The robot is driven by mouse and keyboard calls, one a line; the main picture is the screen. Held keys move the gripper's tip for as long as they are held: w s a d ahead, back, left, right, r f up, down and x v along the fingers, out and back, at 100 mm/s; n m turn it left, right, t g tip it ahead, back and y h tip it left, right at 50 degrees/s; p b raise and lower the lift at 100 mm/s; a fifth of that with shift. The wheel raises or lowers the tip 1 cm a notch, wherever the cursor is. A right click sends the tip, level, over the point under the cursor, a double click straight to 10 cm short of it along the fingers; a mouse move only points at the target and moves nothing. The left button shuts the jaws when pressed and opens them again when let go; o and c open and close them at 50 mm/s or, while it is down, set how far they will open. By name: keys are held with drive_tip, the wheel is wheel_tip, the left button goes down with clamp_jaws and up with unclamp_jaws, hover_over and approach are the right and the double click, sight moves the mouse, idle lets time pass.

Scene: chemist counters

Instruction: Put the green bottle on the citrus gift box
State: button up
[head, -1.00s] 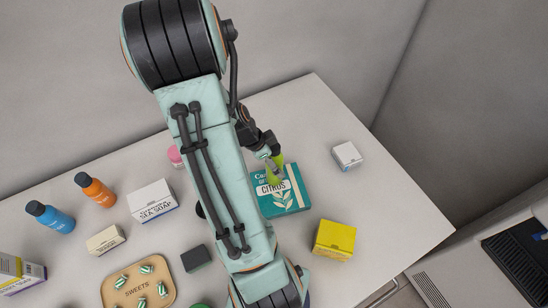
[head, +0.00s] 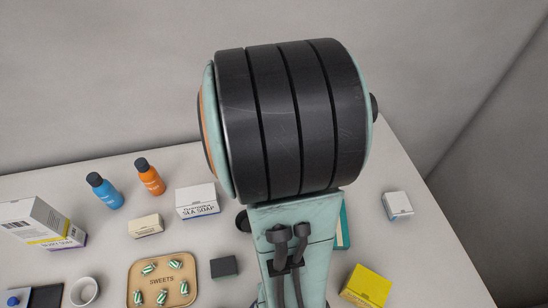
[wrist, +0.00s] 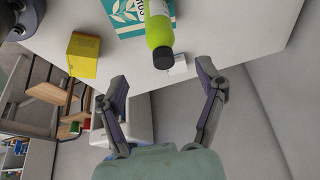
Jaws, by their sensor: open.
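The green bottle (wrist: 158,28) with a black cap shows in the wrist view, its cap toward me. It overlaps the teal citrus gift box (wrist: 126,20) and appears to stand on it, but its base is cut off at the frame's top. My gripper (wrist: 162,80) is open and empty, its fingers apart and clear of the bottle, back from its cap. In the head view my arm hides the bottle and gripper, and only a teal edge of the citrus gift box (head: 344,228) shows.
A yellow box (head: 367,287) and a small white box (head: 398,205) stand right of my arm. To the left are a sea soap box (head: 197,203), orange (head: 150,178) and blue (head: 105,192) bottles, and a sweets tray (head: 135,270). Bare counter lies around the small white box.

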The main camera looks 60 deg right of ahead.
drive_tip(key=w+a+r+n+t+y, duration=0.1)
drive_tip(key=w+a+r+n+t, duration=0.15)
drive_tip(key=a+n, duration=0.75)
drive_tip(key=w+a+r+n+t+y, duration=0.1)
drive_tip(key=w+a+n, duration=0.3)
drive_tip(key=a+n, duration=0.5)
drive_tip(key=s+a+n+y, duration=0.1)
drive_tip(key=s+a+n, duration=0.3)
drive_tip(key=a+n, duration=0.4)
drive_tip(key=n, duration=0.3)
drive_tip(key=shift+s+a+y, duration=0.15)
drive_tip(key=shift+s+y, duration=0.15)
